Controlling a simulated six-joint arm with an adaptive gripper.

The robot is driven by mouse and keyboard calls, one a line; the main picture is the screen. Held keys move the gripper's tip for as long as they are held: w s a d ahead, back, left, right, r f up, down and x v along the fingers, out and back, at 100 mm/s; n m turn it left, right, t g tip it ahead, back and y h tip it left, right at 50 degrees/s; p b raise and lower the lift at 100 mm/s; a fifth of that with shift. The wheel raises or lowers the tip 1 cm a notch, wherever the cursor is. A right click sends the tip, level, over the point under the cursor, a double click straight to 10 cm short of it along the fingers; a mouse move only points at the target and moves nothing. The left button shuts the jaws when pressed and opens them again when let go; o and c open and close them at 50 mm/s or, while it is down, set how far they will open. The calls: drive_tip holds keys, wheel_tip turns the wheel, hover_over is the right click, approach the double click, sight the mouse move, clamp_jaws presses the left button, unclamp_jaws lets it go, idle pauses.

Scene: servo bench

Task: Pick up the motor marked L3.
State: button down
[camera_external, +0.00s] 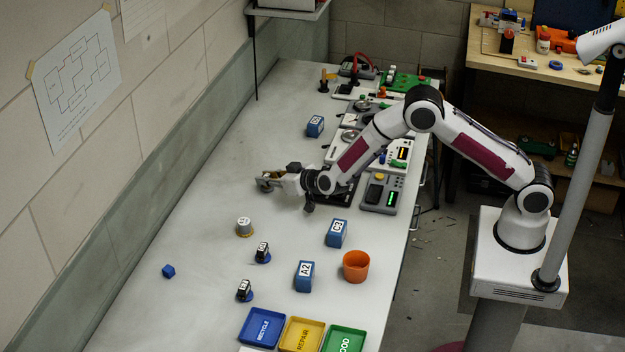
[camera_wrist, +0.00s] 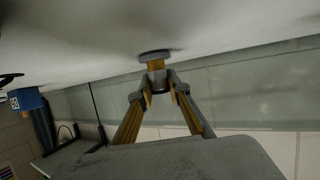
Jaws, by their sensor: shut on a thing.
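In the external view my gripper (camera_external: 266,183) is low over the left middle of the bench, pointing left. In the wrist view its two fingers (camera_wrist: 157,88) are shut on a small motor-like part (camera_wrist: 156,52) with a grey disc at its end, facing the bench top. A dark shadow lies close to the disc; I cannot tell whether it touches the bench. No marking on it is readable. A grey round motor with a yellowish base (camera_external: 244,226) stands in front of my gripper. Two black motors on blue bases (camera_external: 263,251) (camera_external: 244,289) stand nearer the camera; their labels are too small to read surely.
Blue (camera_external: 246,343), yellow and green (camera_external: 357,331) trays lie at the front. Instruments line the right edge. The left side is mostly clear.

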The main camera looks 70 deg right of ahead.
sight(267, 175)
drive_tip(key=shift+r, duration=5.05)
